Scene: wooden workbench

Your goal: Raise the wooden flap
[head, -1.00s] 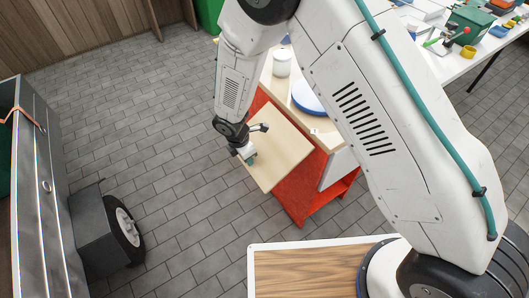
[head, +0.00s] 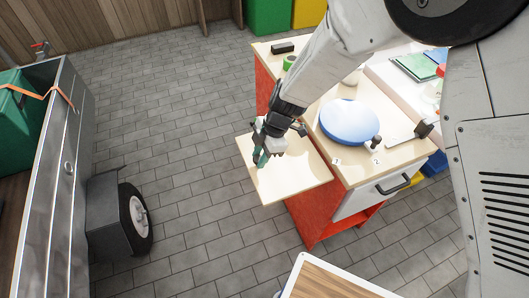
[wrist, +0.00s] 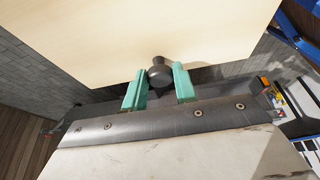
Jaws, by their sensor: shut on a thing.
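The wooden flap (head: 300,178) is a pale panel standing out from the left side of the red workbench (head: 318,215), close to the height of its top. I cannot tell whether it is fully level. My gripper (head: 262,156) is at the flap's outer part. In the wrist view, the green fingertips of my gripper (wrist: 159,87) are on either side of a dark round knob (wrist: 160,74) on the flap's face (wrist: 150,30), shut on it. The knob is hidden in the head view.
The workbench top (head: 315,95) carries a blue round lid (head: 349,121), a green roll (head: 289,62) and a black block (head: 283,48). A drawer with a black handle (head: 393,184) is in front. A metal cart (head: 60,170) stands left, with clear floor between.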

